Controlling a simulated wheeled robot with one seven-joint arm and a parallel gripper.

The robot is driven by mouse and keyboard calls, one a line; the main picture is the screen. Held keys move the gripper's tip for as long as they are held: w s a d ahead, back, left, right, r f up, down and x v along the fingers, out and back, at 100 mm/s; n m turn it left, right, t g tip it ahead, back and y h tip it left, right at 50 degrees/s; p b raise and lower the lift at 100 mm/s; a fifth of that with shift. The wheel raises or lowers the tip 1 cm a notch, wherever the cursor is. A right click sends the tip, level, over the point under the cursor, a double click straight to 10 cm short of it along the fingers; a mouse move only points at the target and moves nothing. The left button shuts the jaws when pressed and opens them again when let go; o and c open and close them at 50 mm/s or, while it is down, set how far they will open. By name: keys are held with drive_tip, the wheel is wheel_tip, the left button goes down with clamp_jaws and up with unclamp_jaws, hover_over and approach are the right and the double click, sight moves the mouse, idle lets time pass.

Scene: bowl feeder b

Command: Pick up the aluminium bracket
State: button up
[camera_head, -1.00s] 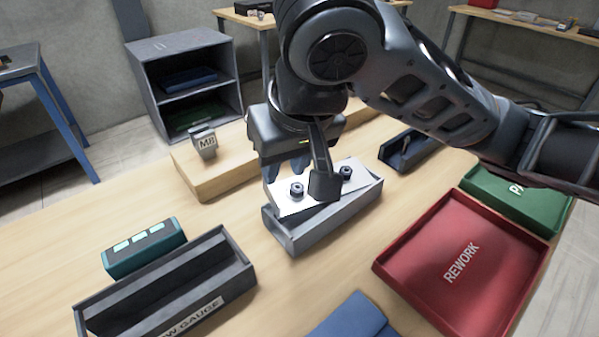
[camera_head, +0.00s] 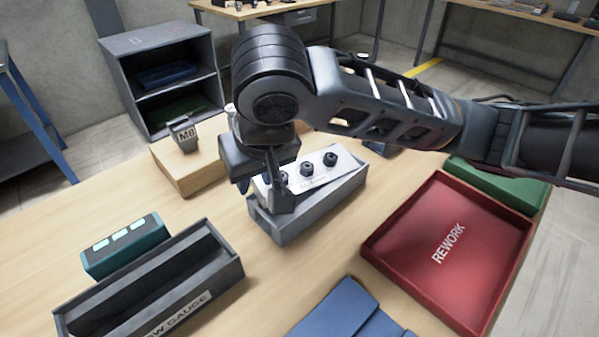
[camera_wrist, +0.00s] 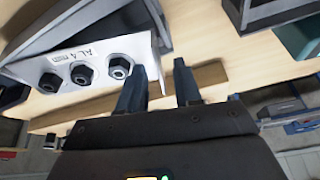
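The aluminium bracket (camera_head: 316,170) is a pale silver plate with a row of dark bolts. It lies askew on top of a long grey open holder (camera_head: 310,212). In the wrist view the bracket (camera_wrist: 107,55) is at the upper left, with lettering starting "AL" and three bolts showing. My gripper (camera_head: 270,198) is at the bracket's left end and hides part of it. The left finger overlaps the bracket's end in that view; contact cannot be told.
A wooden block (camera_head: 184,165) with an M8 piece (camera_head: 184,133) stands behind left. A teal device (camera_head: 124,246) and a dark gauge trough (camera_head: 150,285) are at front left. A red REWORK tray (camera_head: 450,250), green tray (camera_head: 497,187) and blue folded item (camera_head: 345,312) lie right and front.

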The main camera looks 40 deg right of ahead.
clamp_jaws()
drive_tip(key=shift+r, duration=0.15)
idle(0.4)
